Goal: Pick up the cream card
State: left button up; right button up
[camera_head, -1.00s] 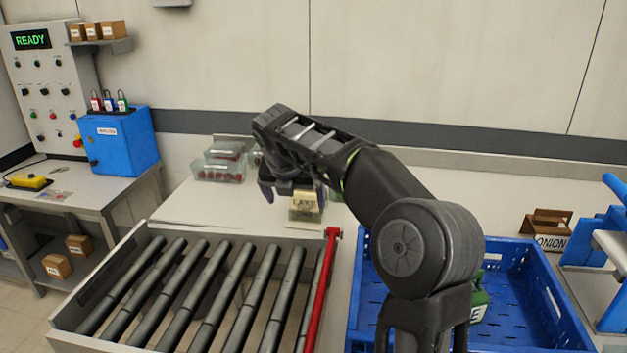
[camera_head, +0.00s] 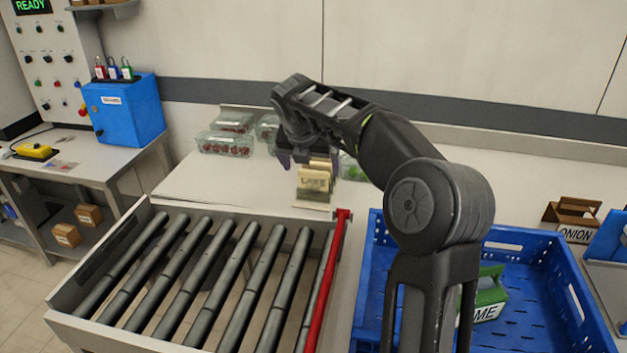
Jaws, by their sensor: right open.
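My right gripper (camera_head: 305,162) comes in from the right and points down just above and behind the card's top edge. It is open and holds nothing that I can see. One purplish fingertip shows to the left of the card; the other is hard to make out. I cannot tell whether it touches the card. My left gripper is not in view.
The roller conveyor (camera_head: 205,285) with a red bar (camera_head: 328,275) lies in front of the counter. A blue crate (camera_head: 535,255) holding a green item (camera_head: 490,297) stands to the right. Clear punnets (camera_head: 226,143) sit behind left. The counter left of the card is bare.

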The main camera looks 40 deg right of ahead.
aim_at(313, 172)
jog(key=x, duration=0.5)
jog(key=shift+d, duration=0.1)
dwell(0.3)
dwell(0.4)
jog(key=c, duration=1.4)
